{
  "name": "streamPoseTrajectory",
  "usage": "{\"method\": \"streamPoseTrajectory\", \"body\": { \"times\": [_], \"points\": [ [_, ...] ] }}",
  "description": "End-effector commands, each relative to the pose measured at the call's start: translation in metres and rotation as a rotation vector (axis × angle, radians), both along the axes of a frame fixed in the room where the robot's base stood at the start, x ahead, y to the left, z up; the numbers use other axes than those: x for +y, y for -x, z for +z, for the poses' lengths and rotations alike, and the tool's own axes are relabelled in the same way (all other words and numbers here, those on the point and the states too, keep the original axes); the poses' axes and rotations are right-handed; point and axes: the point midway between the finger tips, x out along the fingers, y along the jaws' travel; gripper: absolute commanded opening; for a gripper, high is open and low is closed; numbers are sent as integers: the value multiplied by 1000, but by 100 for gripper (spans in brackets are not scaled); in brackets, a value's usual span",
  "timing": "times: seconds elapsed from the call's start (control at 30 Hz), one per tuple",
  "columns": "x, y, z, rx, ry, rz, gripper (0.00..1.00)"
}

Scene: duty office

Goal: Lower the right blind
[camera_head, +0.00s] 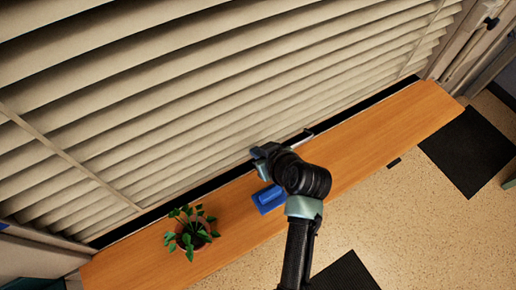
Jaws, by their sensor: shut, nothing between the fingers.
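A wide beige slatted blind (200,95) covers the window across the upper part of the head view. Its slats are tilted, and its lower edge hangs close above the wooden sill, with a dark strip below it. Only this one blind shows clearly; I cannot tell where a separate right blind begins. My gripper (303,136) is small and partly hidden behind my wrist, near the blind's lower edge. It is shut and empty. I cannot tell whether it touches the blind.
The orange-brown wooden sill (370,137) runs diagonally below the blind. A potted green plant (190,232) stands on its left part. A blue object (268,199) lies beside my wrist. The speckled floor (410,225) has dark mats (468,150). The sill's right part is clear.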

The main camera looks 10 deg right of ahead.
Motion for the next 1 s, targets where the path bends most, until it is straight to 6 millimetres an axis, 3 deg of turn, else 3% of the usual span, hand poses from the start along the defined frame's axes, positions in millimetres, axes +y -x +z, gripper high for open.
{"method": "streamPoseTrajectory", "body": {
  "times": [0.37, 0.73, 1.0],
  "points": [
    [0, 0, -3, 0, 0, 0, 0],
    [0, 1, -51, 3, 0, 1, 0],
    [0, 1, -56, 4, 1, 1, 0]
  ]
}}
